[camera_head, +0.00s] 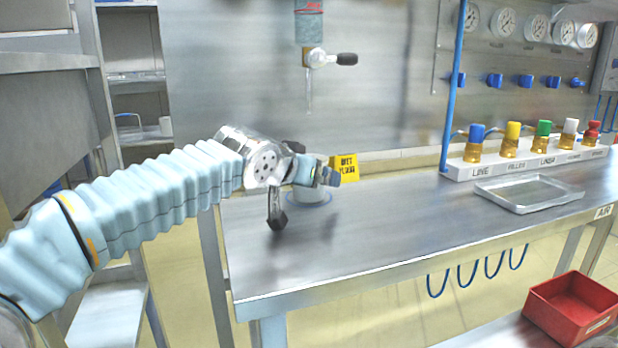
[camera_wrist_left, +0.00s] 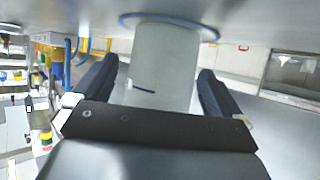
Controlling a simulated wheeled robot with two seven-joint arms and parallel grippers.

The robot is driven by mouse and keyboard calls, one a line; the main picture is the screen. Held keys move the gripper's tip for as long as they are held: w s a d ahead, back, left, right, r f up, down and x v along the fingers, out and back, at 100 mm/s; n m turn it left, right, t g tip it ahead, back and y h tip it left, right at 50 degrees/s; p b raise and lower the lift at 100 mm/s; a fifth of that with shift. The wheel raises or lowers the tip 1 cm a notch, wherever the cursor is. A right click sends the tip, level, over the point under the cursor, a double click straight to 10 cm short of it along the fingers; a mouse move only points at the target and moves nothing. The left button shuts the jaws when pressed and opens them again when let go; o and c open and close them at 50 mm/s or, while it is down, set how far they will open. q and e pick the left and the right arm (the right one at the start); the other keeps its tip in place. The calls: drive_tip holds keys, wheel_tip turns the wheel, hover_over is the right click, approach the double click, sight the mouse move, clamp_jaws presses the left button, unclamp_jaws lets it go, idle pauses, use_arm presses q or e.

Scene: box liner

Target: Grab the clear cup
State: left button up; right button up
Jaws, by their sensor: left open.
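A pale, greyish cup-like cylinder (camera_head: 312,197) stands on the steel bench (camera_head: 420,215) near its left end, with a blue ring around its base. My left gripper (camera_head: 301,195) reaches in from the left and partly hides it in the head view. In the left wrist view the cylinder (camera_wrist_left: 165,62) stands between the two dark fingers of my left gripper (camera_wrist_left: 158,72), with a visible gap on each side. The gripper is open. I cannot tell how clear the cylinder is. My right gripper is not in view.
A yellow sign (camera_head: 345,166) stands behind the cylinder. A tap (camera_head: 318,57) hangs above. A metal tray (camera_head: 530,193) and a rack of coloured-capped bottles (camera_head: 520,160) sit at the right. A red bin (camera_head: 570,305) is lower right. The middle of the bench is clear.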

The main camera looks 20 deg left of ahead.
use_arm(q)
drive_tip(key=shift+w+f, duration=0.15)
drive_tip(key=shift+w, duration=0.15)
drive_tip(key=c, duration=1.1)
